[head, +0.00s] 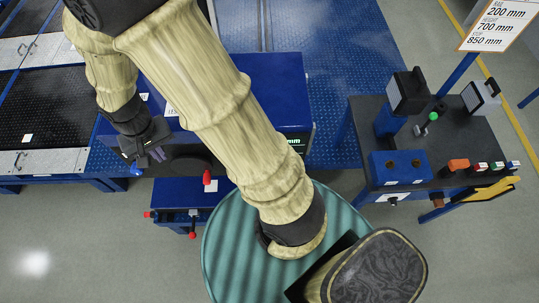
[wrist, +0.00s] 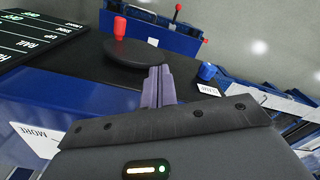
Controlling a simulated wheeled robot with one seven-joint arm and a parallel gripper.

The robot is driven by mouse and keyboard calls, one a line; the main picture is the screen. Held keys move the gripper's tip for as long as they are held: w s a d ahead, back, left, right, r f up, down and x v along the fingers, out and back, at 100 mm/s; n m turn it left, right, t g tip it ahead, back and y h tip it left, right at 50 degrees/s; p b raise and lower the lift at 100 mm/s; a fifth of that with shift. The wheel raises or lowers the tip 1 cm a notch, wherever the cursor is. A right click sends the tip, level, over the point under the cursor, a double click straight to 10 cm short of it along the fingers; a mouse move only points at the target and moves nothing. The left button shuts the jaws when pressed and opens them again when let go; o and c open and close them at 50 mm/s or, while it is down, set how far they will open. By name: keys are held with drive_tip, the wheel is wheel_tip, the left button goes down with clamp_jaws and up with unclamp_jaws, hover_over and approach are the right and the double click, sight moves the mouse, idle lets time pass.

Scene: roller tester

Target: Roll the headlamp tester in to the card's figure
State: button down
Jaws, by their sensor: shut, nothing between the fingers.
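The card (head: 495,27) stands on a blue post at the upper right in the head view. It reads 200 mm, 700 mm and 850 mm; its small lines are unreadable. A blue cabinet (head: 277,80), which looks like the headlamp tester, lies partly behind my arm. Its small display (head: 296,141) shows "mm", with the digits hidden or too small. My gripper (head: 157,154) is over the cabinet's dark front part. In the wrist view its fingers (wrist: 158,85) are shut and empty, near a black disc (wrist: 137,51). A blue knob (wrist: 207,72) is to their right, apart from them.
A low blue stand with red knobs (head: 207,178) is below the cabinet. A dark panel with green text (wrist: 35,38) and a "MORE" label (wrist: 38,138) show at the wrist view's left. A dark bench (head: 455,145) holds buttons and devices. Roller beds (head: 45,105) lie left.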

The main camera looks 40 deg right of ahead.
drive_tip(key=shift+s+a, duration=0.6)
drive_tip(key=shift+s, duration=0.15)
wheel_tip(320, 180, up, 8)
drive_tip(key=p, duration=0.6)
drive_tip(key=shift+p, duration=0.3)
idle(0.3)
idle(0.6)
